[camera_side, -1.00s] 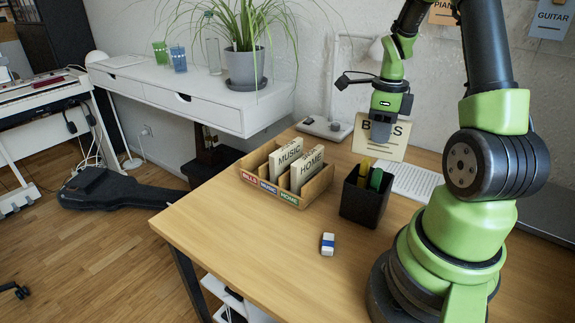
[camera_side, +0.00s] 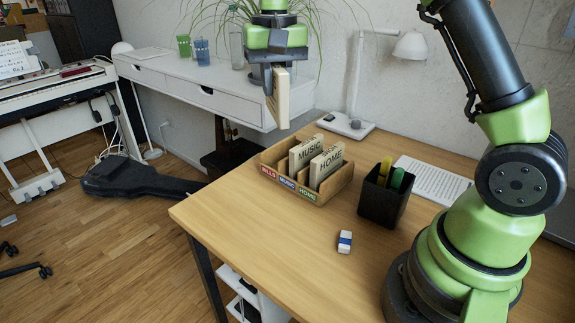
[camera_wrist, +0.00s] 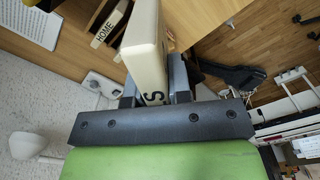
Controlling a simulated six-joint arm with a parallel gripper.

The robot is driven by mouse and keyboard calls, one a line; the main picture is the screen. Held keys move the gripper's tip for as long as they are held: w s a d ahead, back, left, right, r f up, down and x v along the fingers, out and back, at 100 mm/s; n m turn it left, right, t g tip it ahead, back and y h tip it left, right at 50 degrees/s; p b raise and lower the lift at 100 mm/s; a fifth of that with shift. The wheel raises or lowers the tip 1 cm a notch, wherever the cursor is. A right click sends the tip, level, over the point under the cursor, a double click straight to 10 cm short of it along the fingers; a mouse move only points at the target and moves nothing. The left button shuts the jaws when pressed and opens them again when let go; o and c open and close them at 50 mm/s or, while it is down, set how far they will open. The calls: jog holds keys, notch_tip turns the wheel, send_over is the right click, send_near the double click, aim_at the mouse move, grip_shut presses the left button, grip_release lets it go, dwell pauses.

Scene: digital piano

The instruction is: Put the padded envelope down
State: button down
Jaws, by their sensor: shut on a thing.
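My gripper (camera_side: 268,78) is shut on a cream padded envelope (camera_side: 279,98), held upright in the air near the sorter's left end, with its edge towards the side camera. In the wrist view the envelope (camera_wrist: 147,45) sits between the fingers, and part of its black lettering shows. The wooden sorter (camera_side: 318,196) on the desk has front labels BILLS, MUSIC and HOME. A MUSIC envelope (camera_side: 305,153) and a HOME envelope (camera_side: 327,163) stand in their compartments. The BILLS compartment at the left looks empty.
A black pen cup (camera_side: 381,205) stands right of the sorter, with an eraser (camera_side: 345,241) in front. A lamp (camera_side: 345,124) stands behind. The white sideboard (camera_side: 190,92) with a plant is at the back left. The desk's front left is clear.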

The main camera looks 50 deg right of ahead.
jog(key=w+d+f+m, duration=0.8)
jog(key=d+f+m, duration=0.3)
jog(key=d+f, duration=0.1)
jog(key=shift+s+d+f, duration=0.15)
jog(key=shift+f, duration=1.95)
jog(key=shift+s+d+f, duration=0.1)
jog(key=shift+f, duration=2)
jog(key=shift+f, duration=0.15)
jog(key=c, duration=1.3)
grip_release()
jog(key=shift+c, duration=0.2)
